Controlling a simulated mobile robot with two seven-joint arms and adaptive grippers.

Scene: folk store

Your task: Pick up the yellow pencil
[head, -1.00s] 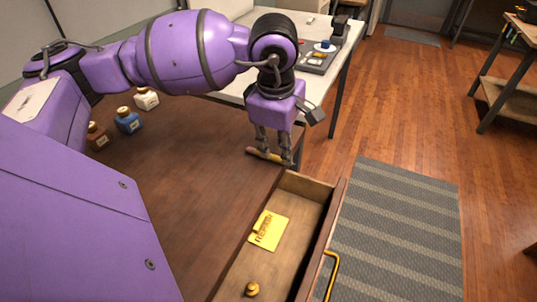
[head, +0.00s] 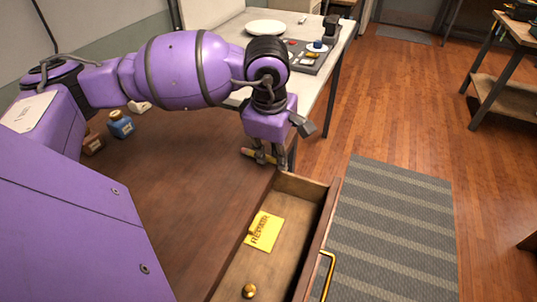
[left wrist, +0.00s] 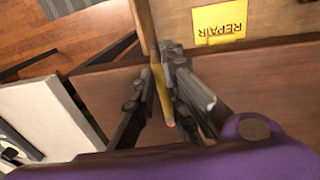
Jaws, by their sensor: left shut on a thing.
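The yellow pencil (head: 247,152) lies at the right edge of the brown desktop, beside the back corner of the open drawer (head: 310,188). My left gripper (head: 268,160) points down over it and is shut on it. In the left wrist view the pencil (left wrist: 161,92) runs between the two fingers (left wrist: 160,85), and its reddish end shows near the palm side. The fingers hide part of the pencil in the head view. I cannot tell whether it is clear of the desktop. My right gripper is not in view.
The drawer holds a yellow REPAIR card (head: 264,231) and a brass knob (head: 249,291). Small blue (head: 121,124) and brown (head: 93,144) bottles stand at the desktop's left; a white one (head: 140,106) is partly hidden. A white table (head: 225,25) stands behind.

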